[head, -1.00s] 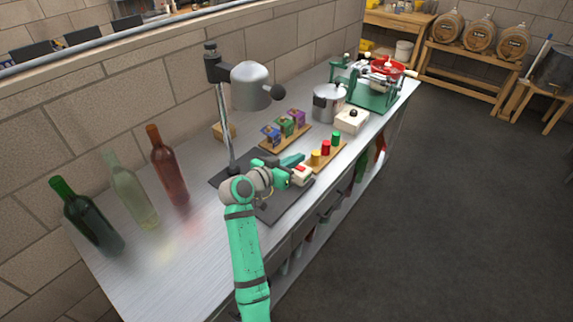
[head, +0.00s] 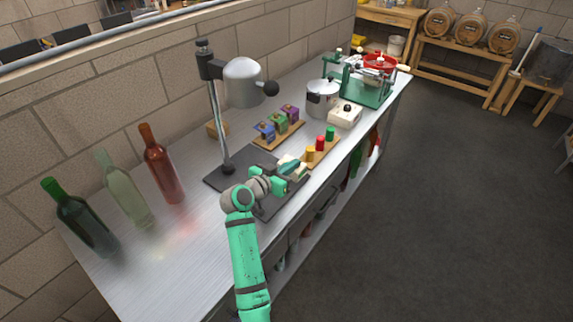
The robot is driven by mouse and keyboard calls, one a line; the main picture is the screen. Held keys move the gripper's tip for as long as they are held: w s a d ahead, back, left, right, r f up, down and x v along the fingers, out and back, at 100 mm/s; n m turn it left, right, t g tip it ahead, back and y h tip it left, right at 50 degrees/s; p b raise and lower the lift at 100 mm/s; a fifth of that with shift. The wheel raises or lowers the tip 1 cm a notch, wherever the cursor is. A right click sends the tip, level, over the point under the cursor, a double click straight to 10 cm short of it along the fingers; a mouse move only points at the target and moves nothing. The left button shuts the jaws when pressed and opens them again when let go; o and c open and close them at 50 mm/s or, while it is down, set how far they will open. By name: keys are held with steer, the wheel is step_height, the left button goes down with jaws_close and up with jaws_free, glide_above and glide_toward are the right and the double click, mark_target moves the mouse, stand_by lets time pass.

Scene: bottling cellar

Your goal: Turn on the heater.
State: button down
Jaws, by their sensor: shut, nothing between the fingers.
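A small cream box (head: 285,160) sits at the right side of the plate. My green gripper (head: 291,168) is shut and empty, right over or against this box, and covers most of it. The red switch on the box is hidden now, so I cannot tell its position or whether the fingers touch it.
Red, yellow and green pegs stand on a wooden board (head: 330,151) just right of my gripper. Small coloured packs, a metal pot (head: 321,98) and a white box with a black knob (head: 345,115) stand farther back. Bottles (head: 161,165) stand at the left.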

steer(key=shift+a, duration=0.25)
steer(key=shift+d, duration=0.25)
steer(key=shift+d+r, duration=0.1)
steer(key=shift+r, duration=0.15)
step_height(320, 180, up, 4)
steer(key=shift+s, duration=0.15)
steer(key=v, duration=1)
steer(key=shift+s+d+f, duration=0.2)
steer(key=shift+d+f, duration=0.05)
steer(key=shift+d, duration=0.05)
steer(key=shift+w, duration=0.15)
